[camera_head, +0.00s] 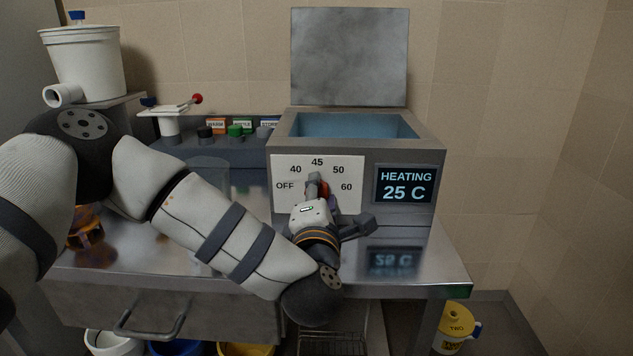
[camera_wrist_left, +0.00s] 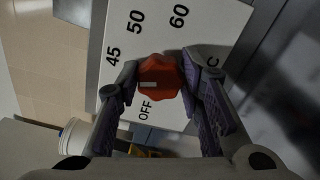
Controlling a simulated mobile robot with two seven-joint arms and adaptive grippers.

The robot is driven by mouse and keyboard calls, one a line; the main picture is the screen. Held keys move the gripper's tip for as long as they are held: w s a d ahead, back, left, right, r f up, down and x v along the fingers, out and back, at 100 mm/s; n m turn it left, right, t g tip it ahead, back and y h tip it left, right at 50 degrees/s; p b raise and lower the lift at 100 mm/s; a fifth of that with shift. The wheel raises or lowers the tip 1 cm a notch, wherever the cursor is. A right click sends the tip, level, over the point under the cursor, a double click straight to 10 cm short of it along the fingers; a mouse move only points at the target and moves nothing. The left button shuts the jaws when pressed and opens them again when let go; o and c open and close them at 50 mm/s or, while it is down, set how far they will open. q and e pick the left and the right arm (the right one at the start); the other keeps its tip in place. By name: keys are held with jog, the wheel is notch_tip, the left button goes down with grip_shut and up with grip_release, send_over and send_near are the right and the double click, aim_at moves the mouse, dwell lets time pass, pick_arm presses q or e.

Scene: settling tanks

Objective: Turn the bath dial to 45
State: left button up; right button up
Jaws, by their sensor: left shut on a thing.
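The bath dial (camera_wrist_left: 160,76) is a red knob on a white plate (camera_head: 281,202) marked OFF, 40, 45, 50 and 60, on the front of the grey heated bath (camera_head: 425,158). My left gripper (camera_head: 317,188) is shut on the dial, with one finger on each side in the left wrist view. There the dial's white mark points left, between OFF and 45; the 40 is hidden behind a finger. In the head view the gripper covers most of the dial. The display (camera_head: 405,186) reads HEATING 25 C. My right gripper is not in view.
The bath stands on a steel bench (camera_head: 430,258) with its lid (camera_head: 350,57) raised. At the left are a white bucket (camera_head: 84,62), a red-knobbed lever (camera_head: 196,99) and several coloured knobs. A yellow jug (camera_head: 457,325) stands low at the right.

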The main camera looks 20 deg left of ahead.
pick_arm(q)
jog(key=shift+r+m+p, duration=0.35)
jog(key=shift+m+p, duration=0.3)
jog(key=shift+m, duration=0.35)
jog(key=shift+f+m+p, duration=0.25)
jog(key=shift+m+p, duration=0.15)
jog(key=shift+m, duration=0.3)
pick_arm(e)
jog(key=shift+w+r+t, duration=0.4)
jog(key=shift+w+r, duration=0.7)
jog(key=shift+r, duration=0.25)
pick_arm(q)
jog(key=o, duration=1.2)
jog(key=shift+f, duration=0.1)
jog(key=shift+c, duration=0.2)
